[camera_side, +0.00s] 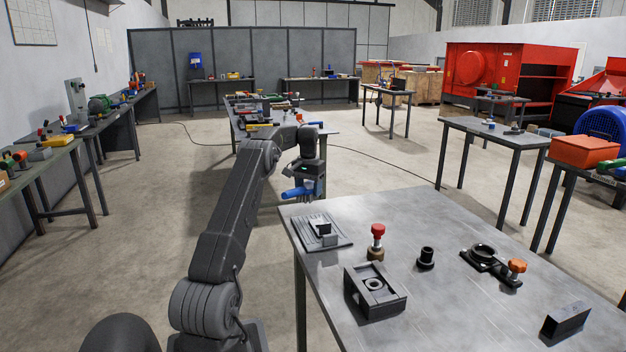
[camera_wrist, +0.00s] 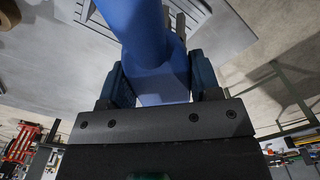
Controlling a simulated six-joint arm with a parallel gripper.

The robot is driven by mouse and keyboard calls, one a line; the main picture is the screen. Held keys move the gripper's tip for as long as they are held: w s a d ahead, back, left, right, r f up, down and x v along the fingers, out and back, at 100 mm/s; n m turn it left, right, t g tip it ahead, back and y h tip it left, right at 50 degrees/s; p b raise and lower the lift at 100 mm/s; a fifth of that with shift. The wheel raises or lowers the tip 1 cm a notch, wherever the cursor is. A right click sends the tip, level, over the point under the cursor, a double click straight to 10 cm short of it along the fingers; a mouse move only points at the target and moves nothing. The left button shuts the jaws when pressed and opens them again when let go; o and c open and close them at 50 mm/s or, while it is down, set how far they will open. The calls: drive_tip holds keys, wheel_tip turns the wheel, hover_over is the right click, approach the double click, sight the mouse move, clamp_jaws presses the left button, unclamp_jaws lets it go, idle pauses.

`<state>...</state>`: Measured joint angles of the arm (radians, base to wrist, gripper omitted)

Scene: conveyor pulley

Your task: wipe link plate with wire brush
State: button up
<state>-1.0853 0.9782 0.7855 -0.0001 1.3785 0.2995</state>
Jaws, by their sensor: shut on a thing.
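My gripper (camera_side: 308,186) is shut on a blue-handled tool, which I take as the wire brush (camera_side: 293,194). It is held near the left corner of the metal table. In the wrist view the blue handle (camera_wrist: 142,35) is between the two fingers (camera_wrist: 160,82), and its bristles cannot be made out. A flat dark plate with a ring (camera_side: 483,255) lies on the right half of the table; it may be the link plate, but I cannot be sure. My gripper is far to its left. A slotted grey plate (camera_side: 334,243) with a small block on it lies closer to my gripper.
The metal table (camera_side: 440,215) also holds a red-knobbed part (camera_side: 377,240), a black bushing (camera_side: 426,258), a dark housing (camera_side: 378,295), an orange knob (camera_side: 517,266) and a dark angled block (camera_side: 566,320). The table's back area is clear. Other cluttered benches stand farther away.

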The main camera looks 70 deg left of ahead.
hover_over(310, 222)
drive_tip(key=shift+s+f, duration=0.2)
drive_tip(key=shift+f, duration=4.35)
drive_tip(key=shift+w, duration=2.1)
drive_tip(key=shift+s+f, duration=0.15)
drive_tip(key=shift+s, duration=2)
drive_tip(key=shift+r, duration=4)
